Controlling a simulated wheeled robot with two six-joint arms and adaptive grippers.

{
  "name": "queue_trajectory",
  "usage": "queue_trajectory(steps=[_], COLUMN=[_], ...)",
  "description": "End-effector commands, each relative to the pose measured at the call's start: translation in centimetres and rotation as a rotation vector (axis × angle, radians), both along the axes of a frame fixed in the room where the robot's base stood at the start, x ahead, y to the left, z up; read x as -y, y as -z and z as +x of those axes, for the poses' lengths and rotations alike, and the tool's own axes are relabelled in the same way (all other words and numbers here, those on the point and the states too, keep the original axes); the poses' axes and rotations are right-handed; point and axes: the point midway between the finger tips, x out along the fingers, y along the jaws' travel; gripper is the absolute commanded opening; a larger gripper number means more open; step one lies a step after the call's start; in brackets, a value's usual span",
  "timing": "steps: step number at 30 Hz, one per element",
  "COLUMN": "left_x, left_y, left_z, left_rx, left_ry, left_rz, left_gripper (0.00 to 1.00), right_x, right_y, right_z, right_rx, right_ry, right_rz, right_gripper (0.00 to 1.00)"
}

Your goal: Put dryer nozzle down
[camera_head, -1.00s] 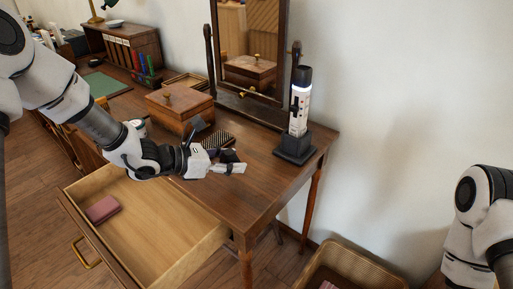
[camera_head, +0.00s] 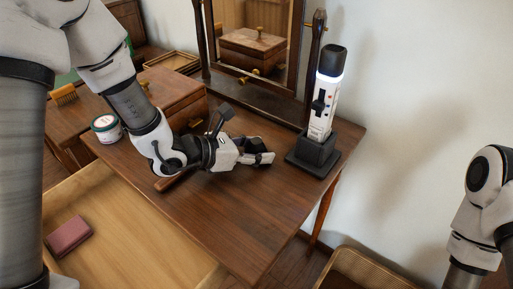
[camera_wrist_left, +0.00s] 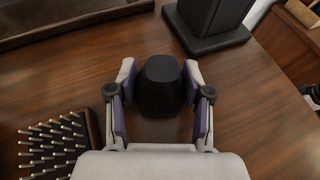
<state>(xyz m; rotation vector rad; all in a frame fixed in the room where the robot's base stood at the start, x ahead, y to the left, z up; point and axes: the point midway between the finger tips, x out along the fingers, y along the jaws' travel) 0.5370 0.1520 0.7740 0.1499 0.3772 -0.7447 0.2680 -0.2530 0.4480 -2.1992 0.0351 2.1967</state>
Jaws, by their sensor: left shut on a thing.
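My left gripper (camera_head: 262,157) is low over the dark wooden table (camera_head: 255,220), left of the black stand with the white dryer. In the left wrist view its fingers (camera_wrist_left: 158,95) are closed around the sides of the black dryer nozzle (camera_wrist_left: 160,82). The nozzle has a flat top and sits between the purple finger pads. I cannot tell whether it touches the tabletop. In the head view the nozzle is mostly hidden by the fingers. My right arm shows at the right edge, its gripper out of frame.
The white dryer (camera_head: 325,95) stands upright in its black base (camera_head: 313,155); the base also shows in the wrist view (camera_wrist_left: 205,25). A bristle brush (camera_wrist_left: 55,140) lies left of the gripper. An open drawer (camera_head: 130,235) holds a pink item (camera_head: 68,236). The tabletop's front is clear.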

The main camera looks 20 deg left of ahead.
Motion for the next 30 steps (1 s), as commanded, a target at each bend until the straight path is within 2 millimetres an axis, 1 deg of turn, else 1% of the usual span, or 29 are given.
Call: queue_trajectory(steps=[5,6,7,8,17,20,23,30], left_x=[0.0,0.0,0.0,0.0,0.0,0.0,-1.0,-3.8], left_y=[0.4,0.3,0.2,0.2,0.1,-0.5,-0.8,-2.8], left_z=[0.0,0.0,0.0,0.0,0.0,0.0,-0.8,-4.0], left_rx=[0.001,0.001,0.001,0.001,0.001,0.001,0.002,0.002], left_ry=[0.0,0.0,0.0,0.0,0.001,0.0,-0.004,-0.003], left_rz=[-0.001,-0.001,-0.001,-0.001,-0.002,-0.001,-0.005,-0.012], left_gripper=[0.22,0.57,0.68,0.75,0.75,0.75,0.75,0.75], right_x=[0.0,0.0,0.0,0.0,0.0,0.0,0.0,0.0], right_y=[0.5,0.4,0.3,0.3,0.2,-0.4,-0.3,-1.0], right_z=[0.0,0.0,0.0,0.0,0.0,0.0,0.0,0.0], right_rx=[0.0,0.0,0.0,0.0,0.0,0.0,0.0,0.0], right_ry=[0.0,0.0,0.0,0.0,0.0,0.0,0.0,0.0], right_rz=[0.0,0.0,0.0,0.0,0.0,0.0,0.0,0.0], right_gripper=[0.4,0.4,0.4,0.4,0.4,0.4,0.4,0.4])
